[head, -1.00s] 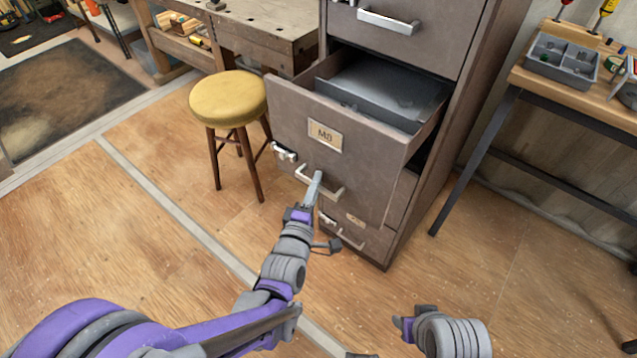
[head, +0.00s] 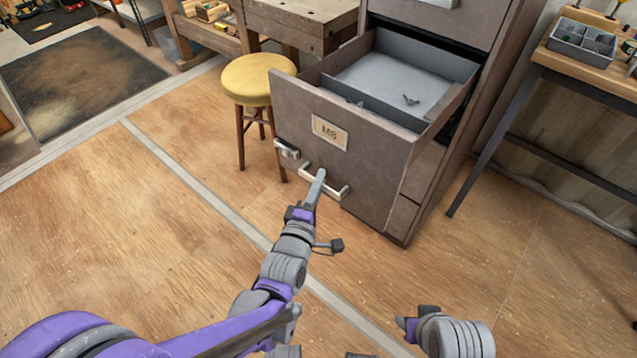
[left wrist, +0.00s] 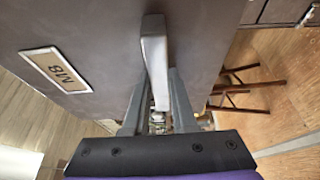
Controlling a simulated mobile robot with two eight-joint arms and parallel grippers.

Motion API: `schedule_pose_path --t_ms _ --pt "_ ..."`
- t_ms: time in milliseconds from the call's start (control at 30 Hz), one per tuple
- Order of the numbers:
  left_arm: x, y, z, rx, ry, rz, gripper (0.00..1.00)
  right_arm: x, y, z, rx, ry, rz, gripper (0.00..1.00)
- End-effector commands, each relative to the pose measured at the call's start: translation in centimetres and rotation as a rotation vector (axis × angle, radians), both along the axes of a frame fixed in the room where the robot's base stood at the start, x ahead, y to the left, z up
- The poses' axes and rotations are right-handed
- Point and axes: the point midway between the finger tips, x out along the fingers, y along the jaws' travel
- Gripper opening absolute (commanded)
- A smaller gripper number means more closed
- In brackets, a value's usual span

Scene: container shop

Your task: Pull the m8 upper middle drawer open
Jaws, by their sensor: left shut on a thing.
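The M8 drawer (head: 365,165) stands well out of the grey cabinet, its label (head: 330,131) facing me. It also shows in the left wrist view (left wrist: 95,25). Its inside is open to view, with a divider and a few small dark metal pieces. My left gripper (head: 317,185) is shut on the drawer's bar handle (head: 338,190). In the left wrist view the handle (left wrist: 154,55) runs between the two fingers. My right gripper (head: 408,325) is low in the head view, away from the drawer; its fingers are not clear.
A yellow-topped stool (head: 255,80) stands close to the left of the drawer. A workbench (head: 300,22) is behind it. A table with a grey divided tray (head: 582,45) is at the right. The floor before the drawer is clear.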

Motion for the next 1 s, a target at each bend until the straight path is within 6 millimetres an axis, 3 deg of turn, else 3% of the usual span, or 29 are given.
schedule_pose_path --t_ms 467,500,633,1000 --pt "-0.02 -0.03 0.03 0.0 -0.001 0.0 0.0 0.02 0.0 -0.01 0.0 0.0 0.0 0.5" --pt "-0.02 -0.03 0.03 0.0 -0.001 0.0 0.3 0.02 0.0 -0.01 0.0 0.0 0.0 0.5" --pt "0.0 -0.02 0.03 0.0 -0.001 0.0 0.54 0.01 0.0 -0.02 0.0 0.0 0.0 0.5" --pt "-0.45 0.1 0.04 0.0 -0.001 0.0 0.55 -0.01 0.0 0.05 0.0 0.0 0.0 0.5"
